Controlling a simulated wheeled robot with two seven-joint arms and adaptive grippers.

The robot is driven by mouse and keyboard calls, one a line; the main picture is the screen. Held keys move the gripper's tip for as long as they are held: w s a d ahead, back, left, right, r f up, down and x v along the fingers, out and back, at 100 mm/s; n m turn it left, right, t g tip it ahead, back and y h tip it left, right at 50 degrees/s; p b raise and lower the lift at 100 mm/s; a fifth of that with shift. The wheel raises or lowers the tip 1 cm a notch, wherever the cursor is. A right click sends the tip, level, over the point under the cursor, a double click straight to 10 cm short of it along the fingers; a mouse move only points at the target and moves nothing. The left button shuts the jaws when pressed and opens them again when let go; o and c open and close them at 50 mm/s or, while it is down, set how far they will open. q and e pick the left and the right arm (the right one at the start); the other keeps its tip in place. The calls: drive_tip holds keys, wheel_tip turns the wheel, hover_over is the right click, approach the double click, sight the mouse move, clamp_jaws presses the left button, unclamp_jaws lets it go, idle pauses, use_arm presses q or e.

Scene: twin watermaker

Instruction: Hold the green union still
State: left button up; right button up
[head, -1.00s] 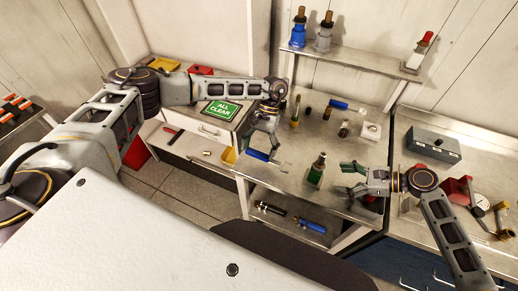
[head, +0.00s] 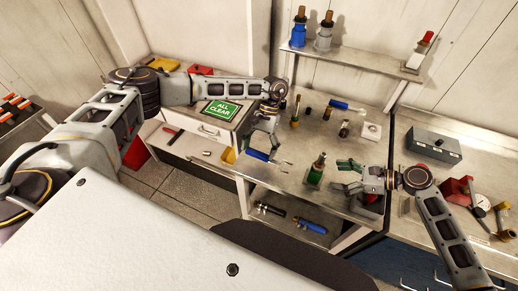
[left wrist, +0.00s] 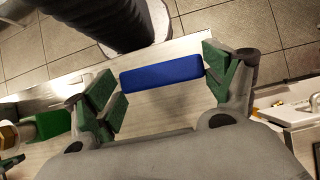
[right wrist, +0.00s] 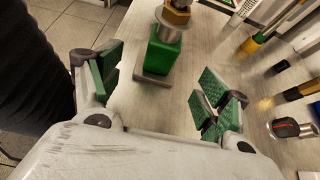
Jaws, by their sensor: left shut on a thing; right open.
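The green union (head: 315,174) stands upright near the front edge of the steel bench, with a metal and brass top. It shows in the right wrist view (right wrist: 163,55) just beyond my right fingers, and at the left edge of the left wrist view (left wrist: 52,123). My right gripper (head: 344,177) is open and empty, to the right of the union and apart from it.
A white block with a dark round top (head: 371,131) is at the bench's right. A lower shelf holds a black tool (head: 270,209) and a blue tool (head: 309,225). A grey box (head: 434,146) stands farther right.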

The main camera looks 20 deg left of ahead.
sight(318, 175)
use_arm(q)
drive_tip(key=shift+f+b, duration=1.85)
drive_tip(key=shift+f, duration=0.05)
use_arm(e)
drive_tip(key=shift+x, duration=2.1)
use_arm(q)
drive_tip(key=shift+r+p, duration=0.3)
use_arm(e)
drive_tip(key=shift+a+f, duration=0.15)
drive_tip(key=shift+a, duration=0.05)
use_arm(q)
drive_tip(key=shift+r, duration=0.25)
use_arm(e)
drive_tip(key=shift+a+f, duration=0.2)
drive_tip(key=shift+a, duration=0.4)
use_arm(q)
drive_tip(key=shift+r+p, duration=0.2)
drive_tip(key=shift+p, duration=0.25)
use_arm(e)
drive_tip(key=shift+x, duration=1)
drive_tip(key=c, duration=1.1)
drive_tip(key=shift+c, duration=0.2)
drive_tip(key=o, duration=1.2)
